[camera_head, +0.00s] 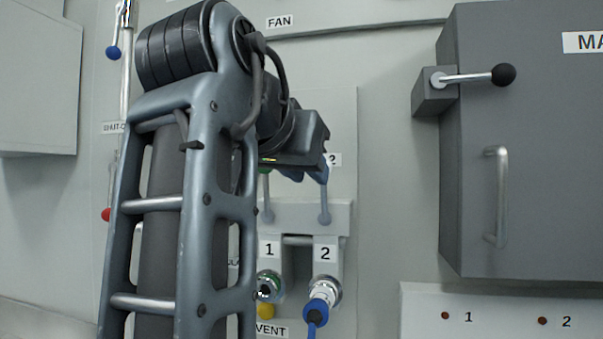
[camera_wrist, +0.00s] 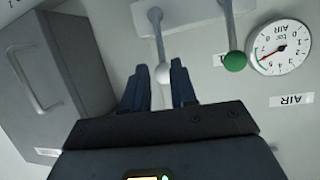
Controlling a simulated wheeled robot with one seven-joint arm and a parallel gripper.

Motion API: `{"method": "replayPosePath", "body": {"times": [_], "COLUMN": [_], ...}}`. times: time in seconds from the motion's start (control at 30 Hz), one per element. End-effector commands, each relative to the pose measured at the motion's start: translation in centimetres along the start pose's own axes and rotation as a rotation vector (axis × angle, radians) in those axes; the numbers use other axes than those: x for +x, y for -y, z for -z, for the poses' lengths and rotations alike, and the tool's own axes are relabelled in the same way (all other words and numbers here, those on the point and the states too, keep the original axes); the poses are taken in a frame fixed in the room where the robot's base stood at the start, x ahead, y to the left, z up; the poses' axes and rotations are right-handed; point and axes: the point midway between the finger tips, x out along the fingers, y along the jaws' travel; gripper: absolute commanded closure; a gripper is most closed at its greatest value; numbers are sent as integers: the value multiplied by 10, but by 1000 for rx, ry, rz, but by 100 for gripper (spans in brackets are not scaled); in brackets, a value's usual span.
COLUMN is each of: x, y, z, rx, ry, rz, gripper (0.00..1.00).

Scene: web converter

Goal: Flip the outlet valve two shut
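Two levers stand side by side on the wall fitting above the numbers 1 and 2. The lever over number 2 (camera_head: 325,205) points up, and its top is hidden behind my gripper in the head view. In the wrist view, which is upside down, the lever with a white ball (camera_wrist: 163,73) appears to be this one. The lever with a green ball (camera_wrist: 235,62) stands beside it. My gripper (camera_wrist: 158,68) is open, its two blue-grey fingers apart on either side of the white ball. Whether either finger touches the ball is unclear.
A blue plug (camera_head: 317,310) sits in outlet 2, below the levers. A grey cabinet (camera_head: 530,150) with a black-knobbed latch (camera_head: 503,74) stands at right. A round air gauge (camera_wrist: 281,47) is near the green ball. My arm covers the wall left of the levers.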

Motion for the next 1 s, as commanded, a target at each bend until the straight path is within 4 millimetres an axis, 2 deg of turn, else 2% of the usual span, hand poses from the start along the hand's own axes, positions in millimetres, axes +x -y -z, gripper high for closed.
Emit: {"method": "replayPosePath", "body": {"times": [0.03, 0.13, 0.27, 0.4, 0.6, 0.7, 0.83, 1.0], "x": [0, 0, -6, -20, -45, -55, -61, -53], "y": [1, 1, 2, 2, 2, 3, 3, 3], "z": [-5, -20, -45, -70, -95, -101, -103, -93], "rx": [-26, -153, -450, -830, -1281, -1419, -1506, -1522], "ry": [-10, -58, -172, -307, -446, -481, -501, -501], "rz": [-2, -16, -69, -180, -378, -455, -509, -520], "gripper": [78, 88, 100, 100, 100, 100, 100, 100]}}
